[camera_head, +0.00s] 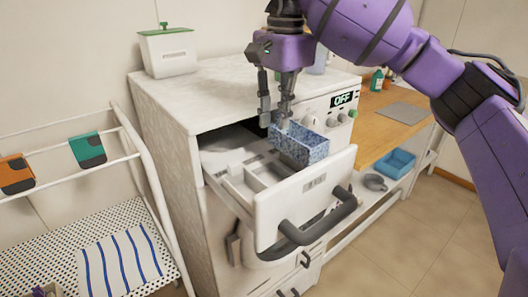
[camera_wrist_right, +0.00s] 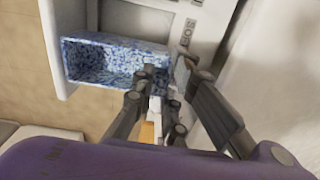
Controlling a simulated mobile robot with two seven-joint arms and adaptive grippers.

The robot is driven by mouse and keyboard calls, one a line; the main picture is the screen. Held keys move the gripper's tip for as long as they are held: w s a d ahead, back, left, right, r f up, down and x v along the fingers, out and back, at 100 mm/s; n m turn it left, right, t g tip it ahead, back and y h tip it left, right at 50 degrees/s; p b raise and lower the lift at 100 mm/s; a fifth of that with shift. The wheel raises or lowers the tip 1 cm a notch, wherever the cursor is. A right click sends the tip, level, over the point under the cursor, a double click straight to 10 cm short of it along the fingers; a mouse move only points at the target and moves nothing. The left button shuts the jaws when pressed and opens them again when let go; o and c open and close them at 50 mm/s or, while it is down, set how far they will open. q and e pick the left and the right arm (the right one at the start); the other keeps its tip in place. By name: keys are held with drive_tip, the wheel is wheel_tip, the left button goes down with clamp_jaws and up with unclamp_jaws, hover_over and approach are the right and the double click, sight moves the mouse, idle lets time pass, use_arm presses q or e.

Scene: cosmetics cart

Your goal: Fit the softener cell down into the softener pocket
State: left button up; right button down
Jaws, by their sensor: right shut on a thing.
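The softener cell (camera_head: 314,150) is an open-topped, blue speckled box. My right gripper (camera_head: 276,121) comes down from above and is shut on the wall at its rear end. In the right wrist view the cell (camera_wrist_right: 100,62) shows its hollow inside, with the right fingertips (camera_wrist_right: 165,78) at its right end. The cell is over the front right part of the pulled-out white drawer (camera_head: 278,205), and its upper part stands above the drawer's rim. The softener pocket is hidden under or behind the cell. I cannot tell whether the cell's bottom is inside it. My left gripper is not in view.
The drawer juts from a white washing machine (camera_head: 170,105) with a dark handle (camera_head: 318,222) in front. A white bin (camera_head: 168,52) stands on top. A white rack (camera_head: 100,215) is at left, and a wooden counter (camera_head: 372,120) at right.

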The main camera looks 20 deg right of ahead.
drive_tip(key=shift+s+a+f+p, duration=0.15)
drive_tip(key=shift+a+f, duration=0.45)
drive_tip(key=shift+f, duration=0.7)
drive_tip(key=shift+s+a+f+p, duration=0.15)
drive_tip(key=shift+a+f, duration=0.45)
drive_tip(key=shift+f, duration=0.7)
drive_tip(key=shift+s+a+f+p, duration=0.15)
drive_tip(key=shift+a+f, duration=0.45)
drive_tip(key=shift+f, duration=0.7)
drive_tip(key=shift+f, duration=0.1)
drive_tip(key=c, duration=1.8)
unclamp_jaws()
drive_tip(key=shift+o, duration=0.2)
wheel_tip(320, 180, up, 12)
drive_tip(key=shift+s, duration=0.25)
